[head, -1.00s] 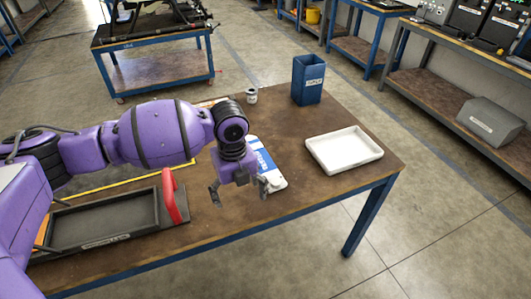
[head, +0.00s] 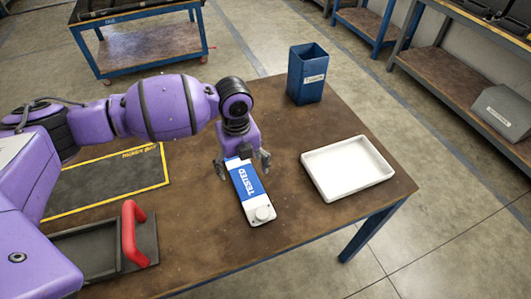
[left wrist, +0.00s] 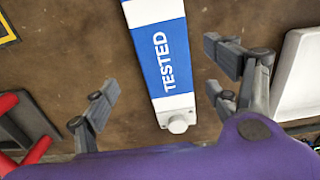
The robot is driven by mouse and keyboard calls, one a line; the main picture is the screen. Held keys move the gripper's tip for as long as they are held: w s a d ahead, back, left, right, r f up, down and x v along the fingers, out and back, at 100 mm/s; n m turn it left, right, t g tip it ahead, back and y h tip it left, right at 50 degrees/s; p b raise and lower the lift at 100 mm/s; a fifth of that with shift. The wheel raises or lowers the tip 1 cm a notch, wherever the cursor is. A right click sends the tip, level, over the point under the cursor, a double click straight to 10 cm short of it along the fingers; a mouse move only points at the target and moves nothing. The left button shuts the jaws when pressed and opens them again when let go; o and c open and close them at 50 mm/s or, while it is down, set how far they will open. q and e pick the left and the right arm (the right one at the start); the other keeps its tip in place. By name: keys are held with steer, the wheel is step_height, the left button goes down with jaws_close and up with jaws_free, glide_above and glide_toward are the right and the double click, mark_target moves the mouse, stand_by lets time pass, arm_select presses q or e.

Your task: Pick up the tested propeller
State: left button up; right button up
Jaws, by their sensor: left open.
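The tested propeller (head: 255,201) is a long white bar with a blue band reading TESTED and a round knob at its near end. It lies on the table; its far end is hidden by my left gripper (head: 242,166) in the head view. My left gripper is open and empty, pointing down over the far part of the propeller. In the left wrist view the propeller (left wrist: 160,50) runs between the spread fingers of my left gripper (left wrist: 160,88), with bare table on both sides of it. My right gripper does not show.
A white tray (head: 309,161) is on the table to the right of the propeller. A blue bin (head: 306,77) stands at the back. A dark tray with a red handle (head: 130,240) and a yellow-bordered mat (head: 110,180) are to the left.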

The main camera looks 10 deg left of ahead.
mark_target(246, 180)
arm_select(q)
steer(key=f, duration=0.5)
steer(key=shift+w+d, duration=0.1)
steer(key=shift+d, duration=0.25)
steer(key=shift+r, duration=0.1)
steer(key=c, duration=1.3)
